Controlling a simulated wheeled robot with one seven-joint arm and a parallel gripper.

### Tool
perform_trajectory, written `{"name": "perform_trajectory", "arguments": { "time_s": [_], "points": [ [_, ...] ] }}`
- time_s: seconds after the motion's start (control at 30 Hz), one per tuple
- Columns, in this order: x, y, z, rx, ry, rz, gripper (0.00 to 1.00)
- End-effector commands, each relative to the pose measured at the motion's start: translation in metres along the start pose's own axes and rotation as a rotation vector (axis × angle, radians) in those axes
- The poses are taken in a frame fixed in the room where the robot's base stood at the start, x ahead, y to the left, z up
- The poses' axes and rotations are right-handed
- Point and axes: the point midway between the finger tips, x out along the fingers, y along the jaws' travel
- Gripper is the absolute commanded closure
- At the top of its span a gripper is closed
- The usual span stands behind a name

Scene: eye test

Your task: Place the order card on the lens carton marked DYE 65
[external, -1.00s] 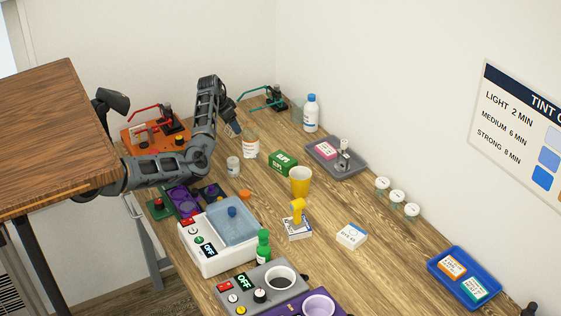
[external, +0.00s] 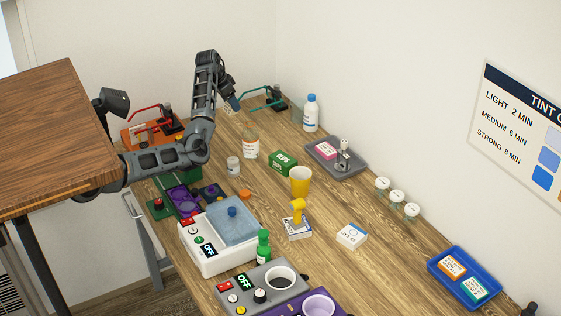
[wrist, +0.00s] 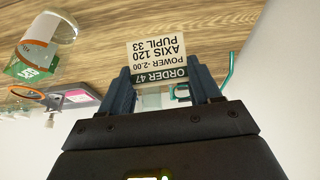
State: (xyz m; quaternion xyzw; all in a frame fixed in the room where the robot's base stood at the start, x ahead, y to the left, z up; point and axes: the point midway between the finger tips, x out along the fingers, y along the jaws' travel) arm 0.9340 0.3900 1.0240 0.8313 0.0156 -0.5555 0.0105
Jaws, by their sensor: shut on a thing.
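My gripper (external: 232,104) is raised above the far end of the wooden bench, near the teal frame. It is shut on the order card (wrist: 156,60), a white card with a dark band reading ORDER 47, upside down in the wrist view between the two fingers (wrist: 163,92). A white lens carton with blue marks (external: 351,236) lies on the middle right of the bench, its print too small to read surely. A second white carton (external: 298,234) lies left of it, with a yellow tool (external: 297,210) upright on or against it. Both cartons are well away from my gripper.
A yellow cup (external: 301,181), a green box (external: 283,163) and a clear bottle (external: 251,142) stand between my gripper and the cartons. A grey tray (external: 325,150), several small jars (external: 397,199) and a blue tray (external: 446,278) line the wall side. Bench around the right carton is clear.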

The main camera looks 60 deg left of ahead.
Motion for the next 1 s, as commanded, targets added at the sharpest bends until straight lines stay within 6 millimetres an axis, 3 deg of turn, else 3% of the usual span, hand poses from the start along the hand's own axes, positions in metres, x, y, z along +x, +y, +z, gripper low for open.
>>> {"name": "perform_trajectory", "arguments": {
  "time_s": [0.17,0.53,0.77,1.0],
  "points": [
    [-0.008,-0.001,-0.003,0.0,0.002,-0.001,0.66],
    [-0.101,-0.001,-0.041,0.0,0.003,-0.003,0.66],
    [-0.142,-0.001,-0.059,0.0,0.001,-0.002,0.66],
    [-0.133,0.043,-0.077,0.005,0.0,0.001,0.66]
  ]
}}
